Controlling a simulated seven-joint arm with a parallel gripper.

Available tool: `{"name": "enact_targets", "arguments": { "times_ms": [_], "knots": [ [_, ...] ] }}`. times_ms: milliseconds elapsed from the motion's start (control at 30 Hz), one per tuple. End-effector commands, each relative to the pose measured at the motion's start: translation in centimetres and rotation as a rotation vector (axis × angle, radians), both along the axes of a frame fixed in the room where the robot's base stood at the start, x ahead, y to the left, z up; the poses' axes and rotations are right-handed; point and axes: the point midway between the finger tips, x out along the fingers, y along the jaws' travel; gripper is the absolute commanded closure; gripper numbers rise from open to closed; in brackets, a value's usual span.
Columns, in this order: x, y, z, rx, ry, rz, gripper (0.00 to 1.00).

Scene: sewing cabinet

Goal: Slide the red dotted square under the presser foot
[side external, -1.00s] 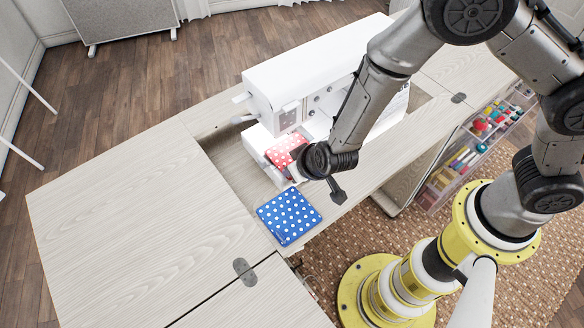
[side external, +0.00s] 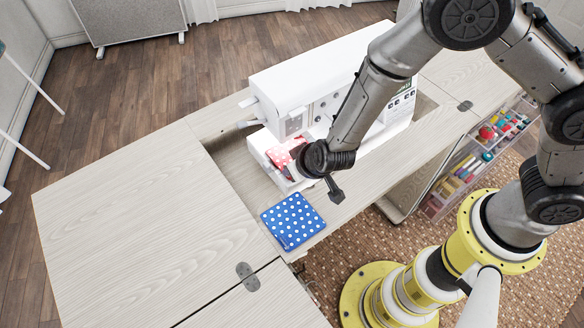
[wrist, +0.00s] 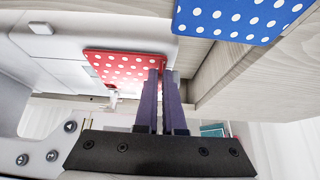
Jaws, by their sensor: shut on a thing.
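The red dotted square (side external: 284,153) lies on the free-arm bed of the white sewing machine (side external: 330,85), at its left end. In the wrist view the red square (wrist: 120,66) has its right edge between the fingertips of my gripper (wrist: 168,78). My gripper is shut on that edge. In the side view my wrist hides the fingers and part of the square. The presser foot is hard to make out; a small pale fitting (wrist: 114,98) shows at the square's lower edge in the wrist view, and I cannot tell whether the square is under it.
A blue dotted square (side external: 292,219) lies on the cabinet top in front of the machine, close to my gripper. The wooden cabinet top (side external: 120,215) is clear at left. A clear bin (side external: 470,165) of sewing supplies hangs at the cabinet's right side.

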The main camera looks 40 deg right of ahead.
Motion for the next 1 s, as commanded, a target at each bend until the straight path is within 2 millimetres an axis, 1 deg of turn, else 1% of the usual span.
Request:
{"name": "enact_targets", "arguments": {
  "times_ms": [600, 1000],
  "knots": [
    [1.6, 0.0, 0.0, 0.0, 0.0, 0.0, 1.0],
    [1.6, 0.0, -0.1, 0.0, 0.0, 0.0, 1.0]
  ]
}}
